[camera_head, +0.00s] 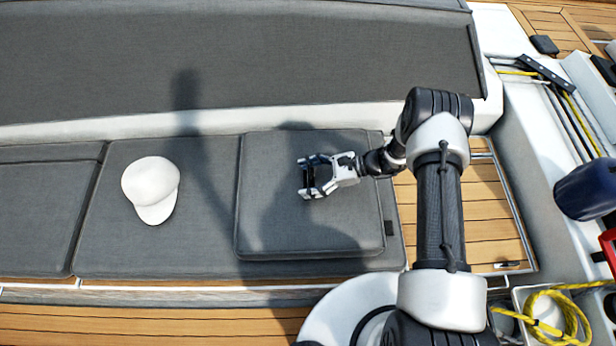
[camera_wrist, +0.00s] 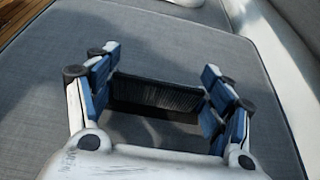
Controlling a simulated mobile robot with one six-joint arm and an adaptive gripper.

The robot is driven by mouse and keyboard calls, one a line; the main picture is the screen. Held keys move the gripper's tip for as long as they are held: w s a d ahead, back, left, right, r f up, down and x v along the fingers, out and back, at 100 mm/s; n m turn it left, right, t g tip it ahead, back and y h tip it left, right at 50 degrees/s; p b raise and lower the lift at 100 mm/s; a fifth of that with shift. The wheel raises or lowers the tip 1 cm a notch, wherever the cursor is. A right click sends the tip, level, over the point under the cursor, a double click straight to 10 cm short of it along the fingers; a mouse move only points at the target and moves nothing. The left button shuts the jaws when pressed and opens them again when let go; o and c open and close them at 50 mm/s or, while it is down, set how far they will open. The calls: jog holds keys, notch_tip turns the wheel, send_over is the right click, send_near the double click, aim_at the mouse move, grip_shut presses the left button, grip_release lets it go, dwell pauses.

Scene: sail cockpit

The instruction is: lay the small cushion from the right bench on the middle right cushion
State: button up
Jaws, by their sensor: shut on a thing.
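The small cushion (camera_head: 285,215) is a grey square pad at the right end of a longer grey bench cushion (camera_head: 115,240). It overlaps the right part of that cushion; I cannot tell if it rests with full weight. My gripper (camera_head: 308,180) is above the middle of the small cushion. In the wrist view my gripper (camera_wrist: 155,92) has its fingers on both ends of a dark strap-like band (camera_wrist: 160,93) on the grey small cushion (camera_wrist: 225,60). The fingers hide the band's ends.
A white cap (camera_head: 151,188) lies on the long cushion, left of the small cushion. Another grey cushion (camera_head: 40,215) is further left. A grey backrest (camera_head: 270,60) runs behind. Bare wooden slats (camera_head: 465,215) are at right, near yellow rope (camera_head: 550,310) and a blue object (camera_head: 585,190).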

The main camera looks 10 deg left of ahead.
jog(key=shift+f, duration=0.1)
jog(key=o, duration=2.1)
jog(key=shift+d+r, duration=0.1)
jog(key=shift+r, duration=0.15)
jog(key=p+v, duration=0.2)
jog(key=v, duration=0.9)
jog(key=shift+d+r, duration=0.2)
jog(key=shift+d, duration=0.15)
